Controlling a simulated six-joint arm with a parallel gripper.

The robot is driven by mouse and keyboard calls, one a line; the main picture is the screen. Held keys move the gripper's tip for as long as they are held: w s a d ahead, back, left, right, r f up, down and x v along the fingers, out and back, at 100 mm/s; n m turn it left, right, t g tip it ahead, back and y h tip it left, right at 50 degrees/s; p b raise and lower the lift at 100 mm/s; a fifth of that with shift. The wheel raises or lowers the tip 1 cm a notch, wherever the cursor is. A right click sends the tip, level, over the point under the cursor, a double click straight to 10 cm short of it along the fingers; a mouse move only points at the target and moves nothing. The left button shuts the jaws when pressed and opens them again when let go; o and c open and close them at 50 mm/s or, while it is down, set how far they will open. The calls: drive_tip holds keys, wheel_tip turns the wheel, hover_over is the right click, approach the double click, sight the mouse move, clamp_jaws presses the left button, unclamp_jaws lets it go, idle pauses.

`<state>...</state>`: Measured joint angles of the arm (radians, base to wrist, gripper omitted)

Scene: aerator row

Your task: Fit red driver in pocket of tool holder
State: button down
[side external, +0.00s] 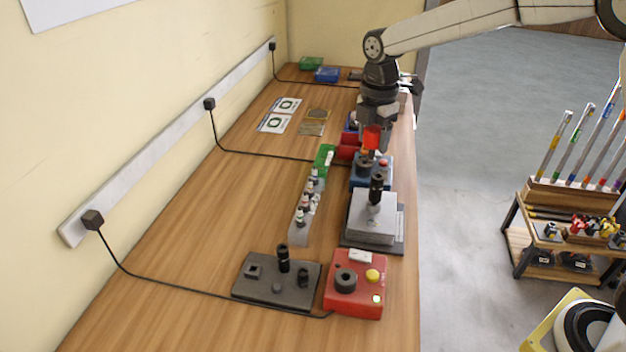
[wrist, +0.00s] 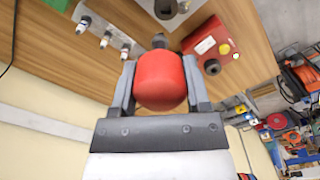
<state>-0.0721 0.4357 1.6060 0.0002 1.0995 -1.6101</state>
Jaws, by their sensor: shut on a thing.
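The red driver's thick rounded red handle (wrist: 161,80) is between the two fingers of my gripper (wrist: 160,85) in the wrist view, with a dark part showing beyond it. In the side view, my gripper (side external: 374,128) points down over the right part of the bench, with the red handle (side external: 371,138) at its fingers, just above a blue box. The driver's lower end is hard to make out there. I cannot tell for sure which item is the tool holder. A dark grey plate (side external: 240,291) near the front bears a black upright piece and several small fittings.
A red box (side external: 345,304) with a black ring and yellow button stands right of the plate. A grey block (side external: 371,230), a blue box (side external: 361,181) and a grey strip (side external: 297,238) of small fittings stand behind. Cables cross the left bench, which is otherwise mostly clear.

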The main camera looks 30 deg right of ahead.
drive_tip(key=a+f+n, duration=0.2)
drive_tip(key=a+f, duration=0.1)
drive_tip(key=a, duration=0.6)
drive_tip(key=a+f+n, duration=0.2)
drive_tip(key=a, duration=0.7)
drive_tip(key=a+f+n, duration=0.2)
drive_tip(key=a+f, duration=0.1)
drive_tip(key=a, duration=0.7)
drive_tip(key=shift+w+f+n, duration=0.2)
drive_tip(key=shift+f+n, duration=0.15)
drive_tip(key=shift+n, duration=0.05)
drive_tip(key=shift+f, duration=2.55)
drive_tip(key=shift+f, duration=1.1)
unclamp_jaws()
